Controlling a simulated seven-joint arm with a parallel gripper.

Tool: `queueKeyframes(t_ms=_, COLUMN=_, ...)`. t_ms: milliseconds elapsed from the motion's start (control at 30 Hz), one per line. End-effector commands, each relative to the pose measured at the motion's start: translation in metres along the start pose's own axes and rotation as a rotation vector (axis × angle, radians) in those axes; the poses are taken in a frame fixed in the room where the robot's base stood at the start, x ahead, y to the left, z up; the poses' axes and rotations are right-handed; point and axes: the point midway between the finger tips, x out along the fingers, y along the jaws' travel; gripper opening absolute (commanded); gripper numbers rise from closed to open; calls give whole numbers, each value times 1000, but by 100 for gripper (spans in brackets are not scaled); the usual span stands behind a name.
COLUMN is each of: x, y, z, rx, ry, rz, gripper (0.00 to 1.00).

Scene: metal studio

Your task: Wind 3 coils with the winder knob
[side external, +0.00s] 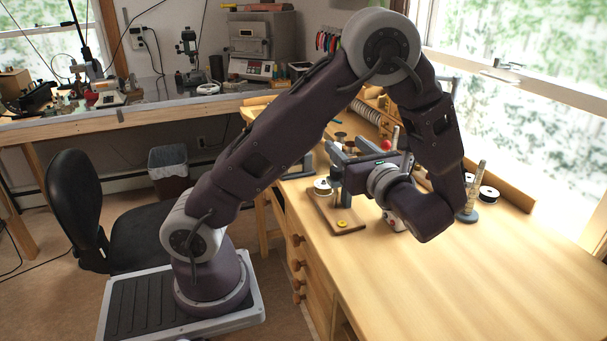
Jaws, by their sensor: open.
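My gripper (335,165) reaches left from my folded wrist, low over the workbench. Its jaws are open, and no held thing shows between them. A small wooden board (350,229) lies below and in front of it, near the bench's left edge. A white round spool-like part (322,186) sits at the board's back left, close beside my fingers. A yellow round piece (343,223) is on the board's front. I cannot tell which part is the winder knob, and any wound coils are too small to see. My gripper and wrist hide part of this setup.
A post on a round base (470,205) and white spools (488,193) stand right of my wrist. A small red ball (386,144) and wooden racks are behind. The wooden workbench (480,285) is clear at the front right. A black chair (75,205) stands at left.

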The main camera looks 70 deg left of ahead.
Motion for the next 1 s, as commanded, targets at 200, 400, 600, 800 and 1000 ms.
queueKeyframes(t_ms=200, x=3, y=7, z=54, rx=-31, ry=32, rz=17, gripper=52)
queueKeyframes(t_ms=400, x=8, y=59, z=60, rx=-241, ry=296, rz=161, gripper=52)
queueKeyframes(t_ms=600, x=-11, y=104, z=43, rx=-515, ry=585, rz=327, gripper=52)
queueKeyframes(t_ms=800, x=-51, y=135, z=32, rx=-835, ry=886, rz=508, gripper=52)
queueKeyframes(t_ms=1000, x=-100, y=149, z=37, rx=-1161, ry=1178, rz=692, gripper=52)
